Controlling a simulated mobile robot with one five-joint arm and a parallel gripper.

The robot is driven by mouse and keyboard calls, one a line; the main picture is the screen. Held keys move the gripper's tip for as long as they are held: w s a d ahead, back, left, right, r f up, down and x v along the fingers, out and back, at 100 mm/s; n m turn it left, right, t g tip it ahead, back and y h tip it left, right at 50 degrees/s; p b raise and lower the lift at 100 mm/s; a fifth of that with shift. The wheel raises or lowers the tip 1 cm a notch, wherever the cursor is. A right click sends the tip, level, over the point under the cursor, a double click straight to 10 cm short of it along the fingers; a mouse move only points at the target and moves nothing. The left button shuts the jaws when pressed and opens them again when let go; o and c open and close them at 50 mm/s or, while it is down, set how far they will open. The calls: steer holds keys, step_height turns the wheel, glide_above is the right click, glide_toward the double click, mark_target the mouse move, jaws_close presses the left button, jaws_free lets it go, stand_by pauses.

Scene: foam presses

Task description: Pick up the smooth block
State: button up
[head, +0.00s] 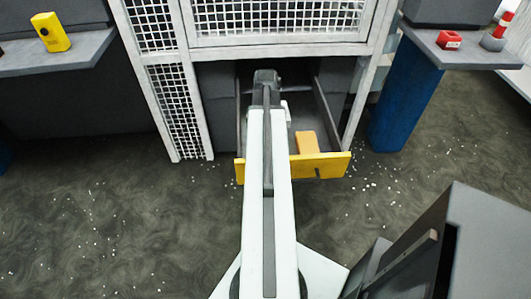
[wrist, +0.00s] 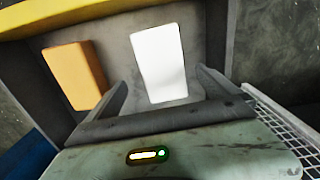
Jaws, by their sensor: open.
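Two blocks lie in an open drawer with a yellow front (head: 325,166). A white block (wrist: 158,62) looks plain and smooth in the wrist view; only a sliver of it (head: 286,108) shows beside my arm in the head view. An orange block (wrist: 75,75) lies to its left in the wrist view, and also shows in the head view (head: 307,143). Its surface also looks plain, so texture is hard to compare. My gripper (wrist: 163,82) is open, with the white block between its fingers in the picture. I cannot tell whether they touch it.
The drawer's side walls (head: 327,115) stand close on both sides of my arm. A white mesh guard (head: 275,18) is above the drawer. A yellow device (head: 51,32) sits on a left shelf, a red item (head: 449,40) on a right one. The speckled floor in front is open.

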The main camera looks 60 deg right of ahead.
steer(key=f+b, duration=0.7)
steer(key=f, duration=0.1)
steer(key=shift+w+a+b, duration=0.15)
steer(key=shift+w+b, duration=0.1)
steer(key=shift+b, duration=0.1)
steer(key=shift+r, duration=0.2)
steer(key=c, duration=1.4)
step_height(320, 180, up, 10)
steer(key=p, duration=1)
steer(key=shift+r+p, duration=0.15)
steer(key=shift+p, duration=0.25)
steer(key=shift+c, duration=0.2)
